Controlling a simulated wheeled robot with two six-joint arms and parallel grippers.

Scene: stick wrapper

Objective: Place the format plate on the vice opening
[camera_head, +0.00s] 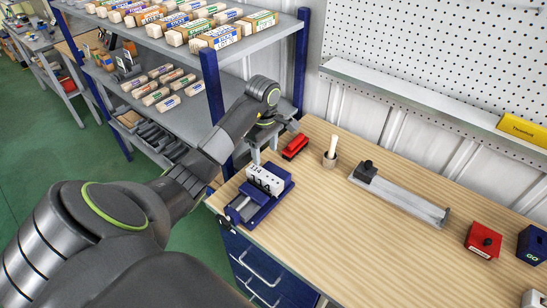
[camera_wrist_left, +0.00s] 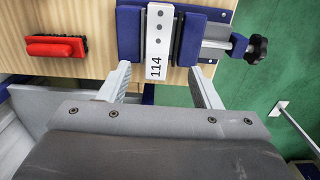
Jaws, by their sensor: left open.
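The white format plate (camera_head: 265,179), marked 114 and with several dark holes, is at the opening of the blue vice (camera_head: 242,208) near the table's left front corner. In the left wrist view the plate (camera_wrist_left: 160,40) lies lengthwise between the two blue vice jaws (camera_wrist_left: 191,38), its marked end sticking out toward me. I cannot tell how deep it sits. My left gripper (camera_head: 264,151) is open and empty behind the vice. In the left wrist view its fingers (camera_wrist_left: 160,70) are spread to either side of the plate's marked end, apart from it. My right gripper is out of view.
A red brush-like block (camera_head: 295,146) lies behind the vice. A cup with a wooden handle (camera_head: 330,153), a grey rail with a black block (camera_head: 400,198), a red box (camera_head: 482,241) and a blue box (camera_head: 532,245) stand to the right. A loaded shelf (camera_head: 180,112) borders the left.

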